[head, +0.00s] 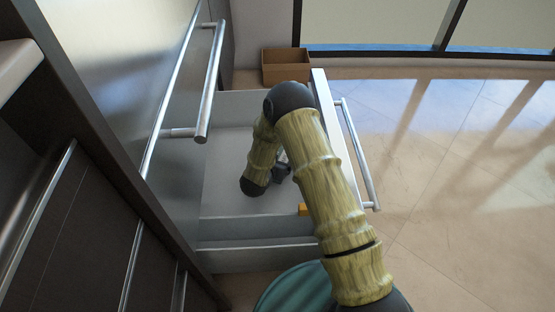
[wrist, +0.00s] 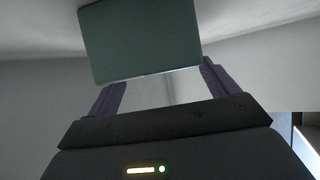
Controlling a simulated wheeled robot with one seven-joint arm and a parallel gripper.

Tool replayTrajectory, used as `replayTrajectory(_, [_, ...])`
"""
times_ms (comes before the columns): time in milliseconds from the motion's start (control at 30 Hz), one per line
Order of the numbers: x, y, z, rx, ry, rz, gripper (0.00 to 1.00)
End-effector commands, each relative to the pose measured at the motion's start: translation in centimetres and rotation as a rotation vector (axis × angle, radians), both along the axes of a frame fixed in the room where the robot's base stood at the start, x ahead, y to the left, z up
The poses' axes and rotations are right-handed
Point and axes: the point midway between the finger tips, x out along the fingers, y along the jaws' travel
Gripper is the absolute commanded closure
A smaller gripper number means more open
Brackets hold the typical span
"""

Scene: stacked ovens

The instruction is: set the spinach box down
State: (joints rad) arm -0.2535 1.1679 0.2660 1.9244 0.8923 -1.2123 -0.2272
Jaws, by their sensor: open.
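The spinach box, seen as a plain dark green block (wrist: 140,40), is in the wrist view just beyond my fingertips. My gripper (wrist: 165,85) is open, with its two purple fingers apart and a pale surface showing between them. The box's near edge is close to the fingers; I cannot tell whether they touch. In the head view my gripper (head: 283,172) is low inside the open drawer (head: 225,150), partly hidden by my arm. The box is not clearly seen there.
A small orange-yellow thing (head: 303,209) lies in the drawer near its front, partly behind my arm. A long bar handle (head: 211,85) juts out above the drawer's left side. A brown open box (head: 286,65) stands behind the drawer. The floor at right is clear.

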Motion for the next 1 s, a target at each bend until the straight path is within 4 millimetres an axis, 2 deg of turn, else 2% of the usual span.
replayTrajectory(167, [-1.8, 1.0, 1.5, -0.001, 0.002, 0.005, 0.14])
replayTrajectory(600, [-8.3, 4.0, 5.3, -0.001, 0.004, 0.005, 0.14])
replayTrajectory(767, [-9.3, 4.4, 5.7, -0.001, 0.002, 0.001, 0.14])
replayTrajectory(1000, [-9.4, 4.5, 5.6, 0.000, 0.001, 0.000, 0.14])
